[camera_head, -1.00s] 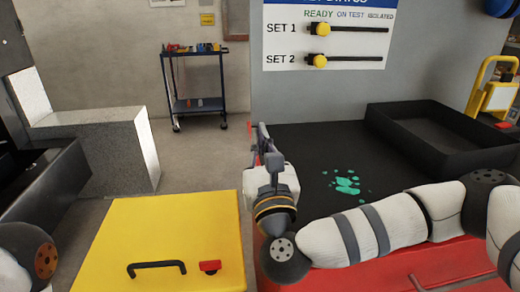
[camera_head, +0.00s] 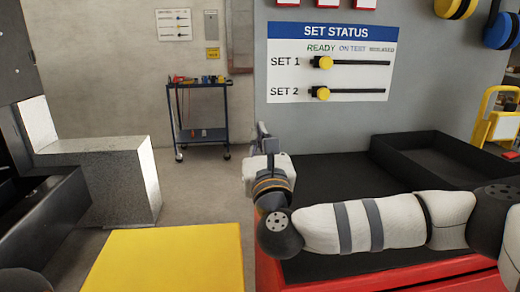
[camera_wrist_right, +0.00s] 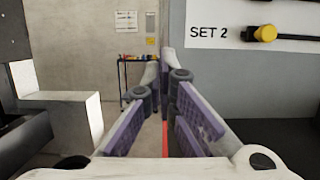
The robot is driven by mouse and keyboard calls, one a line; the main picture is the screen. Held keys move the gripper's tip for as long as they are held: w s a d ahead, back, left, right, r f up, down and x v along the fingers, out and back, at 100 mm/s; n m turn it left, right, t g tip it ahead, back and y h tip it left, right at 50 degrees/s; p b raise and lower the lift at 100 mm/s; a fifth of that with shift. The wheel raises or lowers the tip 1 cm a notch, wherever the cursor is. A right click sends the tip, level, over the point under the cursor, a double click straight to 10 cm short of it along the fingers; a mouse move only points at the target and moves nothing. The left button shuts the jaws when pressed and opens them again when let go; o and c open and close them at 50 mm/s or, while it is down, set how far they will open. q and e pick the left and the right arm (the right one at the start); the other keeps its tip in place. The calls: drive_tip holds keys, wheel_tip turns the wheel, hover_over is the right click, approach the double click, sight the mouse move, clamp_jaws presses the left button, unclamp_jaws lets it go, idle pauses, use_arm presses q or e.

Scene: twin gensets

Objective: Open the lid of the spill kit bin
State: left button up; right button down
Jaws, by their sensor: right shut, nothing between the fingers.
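The spill kit bin (camera_head: 165,262) shows at the bottom of the head view as a flat yellow top, its far edge and far corners in view. Its near part is cut off by the frame edge, and no handle or latch shows now. The yellow top looks closed. My right gripper (camera_head: 262,132) is beyond and to the right of the bin's far right corner, raised and apart from it. In the right wrist view the right gripper (camera_wrist_right: 159,75) is shut with empty purple-padded fingers, pointing toward the back wall. My left gripper is not in view.
A red cabinet (camera_head: 400,272) with a black top (camera_head: 325,172) and black tray (camera_head: 385,155) stands at the right, under my right arm. A grey block (camera_head: 100,185) stands left. A tool cart (camera_head: 198,120) is by the back wall. Open floor lies between.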

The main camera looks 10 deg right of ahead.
drive_tip(key=shift+w+r, duration=0.25)
drive_tip(key=shift+w, duration=0.4)
idle(0.8)
